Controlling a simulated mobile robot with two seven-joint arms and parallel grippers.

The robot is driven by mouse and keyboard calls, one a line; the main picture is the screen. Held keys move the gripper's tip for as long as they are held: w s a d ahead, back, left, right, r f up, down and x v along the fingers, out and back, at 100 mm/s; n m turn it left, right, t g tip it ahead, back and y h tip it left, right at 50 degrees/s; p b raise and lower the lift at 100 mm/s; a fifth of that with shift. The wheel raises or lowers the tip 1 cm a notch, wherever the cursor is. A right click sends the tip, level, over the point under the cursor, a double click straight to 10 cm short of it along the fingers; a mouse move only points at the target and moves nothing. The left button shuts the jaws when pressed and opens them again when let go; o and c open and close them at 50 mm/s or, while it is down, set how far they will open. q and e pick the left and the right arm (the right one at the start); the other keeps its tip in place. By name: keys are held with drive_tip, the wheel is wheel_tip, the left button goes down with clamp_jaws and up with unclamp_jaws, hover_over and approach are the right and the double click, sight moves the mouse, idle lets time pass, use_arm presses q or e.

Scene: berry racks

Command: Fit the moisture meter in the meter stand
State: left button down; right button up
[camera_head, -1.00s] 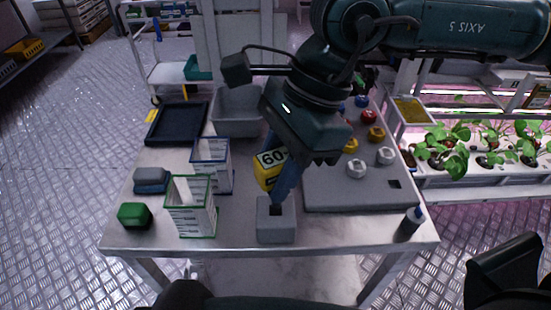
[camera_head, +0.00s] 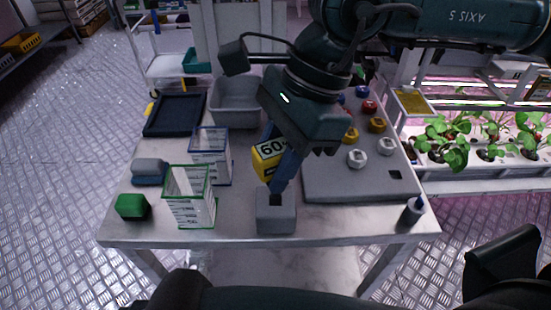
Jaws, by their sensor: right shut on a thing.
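The moisture meter (camera_head: 267,162) is a yellow block with a pale display reading about "60". My right gripper (camera_head: 283,175) reaches down from the upper right and is shut on it, with a blue finger across its right side. The meter stand (camera_head: 276,215) is a grey block with a dark slot in its top, near the table's front edge. The meter is just above and behind the slot. The finger hides part of the meter, and I cannot tell whether its lower end touches the stand. My left gripper is not in view.
Left of the stand are a green-rimmed box (camera_head: 190,198), a blue-rimmed box (camera_head: 211,157), a green block (camera_head: 132,206) and a blue-grey block (camera_head: 150,172). A grey board (camera_head: 350,186) with coloured knobs lies right. A dark bottle (camera_head: 411,212) stands at the front right corner.

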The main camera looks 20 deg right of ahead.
drive_tip(key=shift+f+b, duration=0.55)
drive_tip(key=shift+b, duration=0.6)
idle(1.4)
drive_tip(key=shift+f, duration=0.15)
drive_tip(key=shift+f+b, duration=1.7)
drive_tip(key=shift+b, duration=0.35)
drive_tip(key=o, duration=1.6)
drive_tip(key=shift+r, duration=0.1)
drive_tip(key=shift+r, duration=0.15)
drive_tip(key=shift+r+p, duration=1.9)
drive_tip(key=shift+r, duration=1)
drive_tip(key=shift+f, duration=0.1)
